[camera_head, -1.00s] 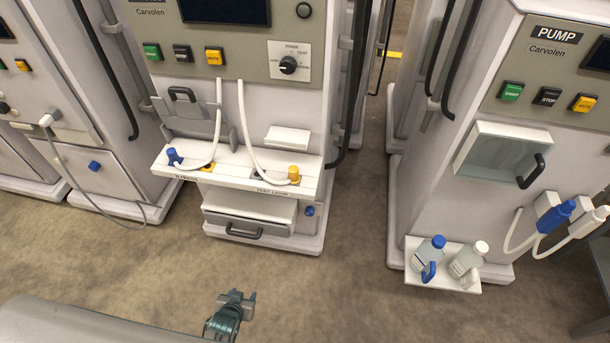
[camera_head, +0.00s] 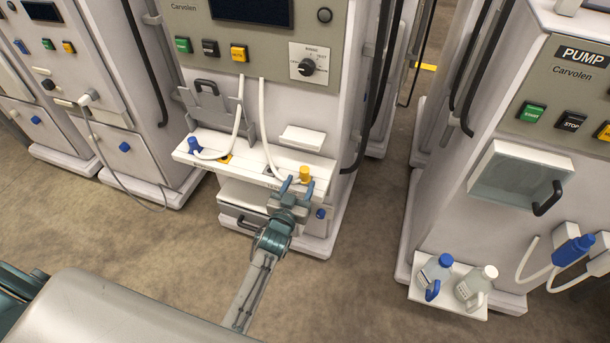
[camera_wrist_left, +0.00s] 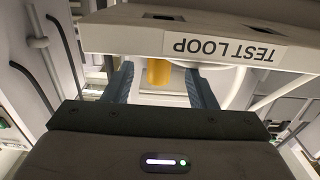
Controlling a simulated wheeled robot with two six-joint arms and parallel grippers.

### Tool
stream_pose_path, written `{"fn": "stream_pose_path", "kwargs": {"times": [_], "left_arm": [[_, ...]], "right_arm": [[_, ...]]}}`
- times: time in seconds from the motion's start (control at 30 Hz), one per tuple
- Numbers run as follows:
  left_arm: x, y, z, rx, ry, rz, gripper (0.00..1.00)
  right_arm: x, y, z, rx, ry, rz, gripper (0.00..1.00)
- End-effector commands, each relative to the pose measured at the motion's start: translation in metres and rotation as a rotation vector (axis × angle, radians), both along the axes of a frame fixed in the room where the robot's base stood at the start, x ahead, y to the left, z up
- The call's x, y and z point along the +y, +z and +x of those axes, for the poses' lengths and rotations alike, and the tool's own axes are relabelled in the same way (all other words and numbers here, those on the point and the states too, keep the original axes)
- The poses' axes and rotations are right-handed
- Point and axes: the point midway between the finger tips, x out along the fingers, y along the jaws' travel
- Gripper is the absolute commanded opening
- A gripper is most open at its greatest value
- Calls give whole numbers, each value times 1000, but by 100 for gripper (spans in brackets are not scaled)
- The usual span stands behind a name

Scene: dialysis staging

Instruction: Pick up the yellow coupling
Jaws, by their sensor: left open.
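The yellow coupling (camera_head: 305,173) stands at the right end of the white shelf (camera_head: 212,143) on the middle machine, at the end of a white hose (camera_head: 265,130). My left gripper (camera_head: 295,185) is open at the shelf's front edge, close to the coupling. In the left wrist view the yellow coupling (camera_wrist_left: 158,72) shows between the two fingers of the left gripper (camera_wrist_left: 160,85), partly hidden by the shelf edge with the TEST LOOP label (camera_wrist_left: 222,47). I cannot tell whether a finger touches it. My right gripper is not in view.
A blue coupling (camera_head: 194,145) stands at the shelf's left end. A small white block (camera_head: 302,138) is behind the yellow coupling. A drawer (camera_head: 240,210) sits below the shelf. The pump machine (camera_head: 500,150) at the right carries two bottles on a ledge (camera_head: 440,303). Floor between the machines is clear.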

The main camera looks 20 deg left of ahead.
Motion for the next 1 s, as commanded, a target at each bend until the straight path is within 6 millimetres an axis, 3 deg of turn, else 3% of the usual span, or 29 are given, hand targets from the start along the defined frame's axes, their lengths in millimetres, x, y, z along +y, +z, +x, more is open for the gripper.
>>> {"fn": "stream_pose_path", "kwargs": {"times": [0.2, 0.3, 0.6, 0.87, 1.0], "left_arm": [[-2, 3, 33, -1, 0, -1, 51], [-2, 2, 44, 0, 0, 0, 51], [-2, 2, 49, 2, 0, 0, 51], [-2, 2, 49, 2, 0, 0, 3], [-2, 2, 49, 1, 0, 0, 3]], "right_arm": [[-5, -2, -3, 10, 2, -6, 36], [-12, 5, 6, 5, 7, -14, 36], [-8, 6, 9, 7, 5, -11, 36], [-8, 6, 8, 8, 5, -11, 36], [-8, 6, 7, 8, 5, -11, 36]]}}
